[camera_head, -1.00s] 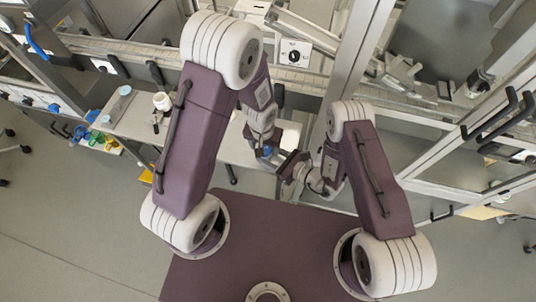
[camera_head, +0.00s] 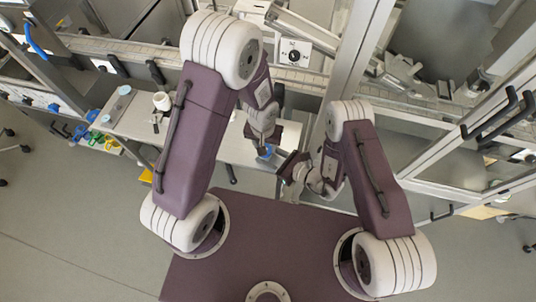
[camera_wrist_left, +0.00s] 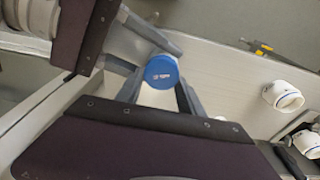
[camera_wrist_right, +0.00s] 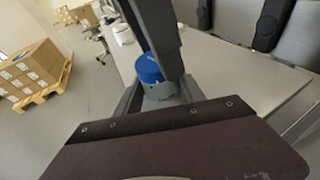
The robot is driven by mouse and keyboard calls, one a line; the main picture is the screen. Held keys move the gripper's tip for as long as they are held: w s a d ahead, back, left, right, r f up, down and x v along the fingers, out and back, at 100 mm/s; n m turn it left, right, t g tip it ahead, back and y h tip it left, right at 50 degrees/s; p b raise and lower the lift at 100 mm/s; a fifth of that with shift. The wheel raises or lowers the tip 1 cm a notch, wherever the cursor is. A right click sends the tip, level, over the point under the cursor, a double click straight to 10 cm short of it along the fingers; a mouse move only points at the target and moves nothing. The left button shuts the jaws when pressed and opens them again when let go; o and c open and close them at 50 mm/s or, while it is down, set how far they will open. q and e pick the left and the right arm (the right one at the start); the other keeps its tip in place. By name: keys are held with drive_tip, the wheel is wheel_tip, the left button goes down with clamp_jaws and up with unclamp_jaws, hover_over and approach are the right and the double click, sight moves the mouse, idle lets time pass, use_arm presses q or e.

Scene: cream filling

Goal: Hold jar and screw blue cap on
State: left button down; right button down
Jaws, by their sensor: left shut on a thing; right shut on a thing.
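The blue cap (camera_head: 265,151) sits on top of the jar, whose pale body (camera_wrist_right: 160,92) shows just below it in the right wrist view. The jar's lower part is hidden, and I cannot tell how tightly the cap is seated.
A pale worktable (camera_head: 210,145) lies under the grippers. A white container (camera_head: 161,101) stands at its left end; in the left wrist view, white containers (camera_wrist_left: 283,97) stand to the right.

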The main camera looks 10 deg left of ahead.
use_arm(q)
drive_tip(key=m, duration=0.4)
drive_tip(key=shift+s+d+m+h, duration=0.15)
drive_tip(key=shift+m+h, duration=0.15)
drive_tip(key=shift+m, duration=0.1)
use_arm(e)
drive_tip(key=shift+w+r, duration=0.1)
use_arm(q)
drive_tip(key=shift+m, duration=0.5)
drive_tip(key=shift+s, duration=0.1)
drive_tip(key=m, duration=0.2)
drive_tip(key=shift+s+f+m, duration=0.1)
drive_tip(key=shift+m, duration=0.2)
drive_tip(key=c, duration=1.1)
unclamp_jaws()
drive_tip(key=shift+m+g+h, duration=0.3)
drive_tip(key=shift+m, duration=0.2)
use_arm(e)
drive_tip(key=shift+w, duration=0.1)
use_arm(q)
drive_tip(key=o, duration=0.5)
drive_tip(key=shift+c, duration=0.2)
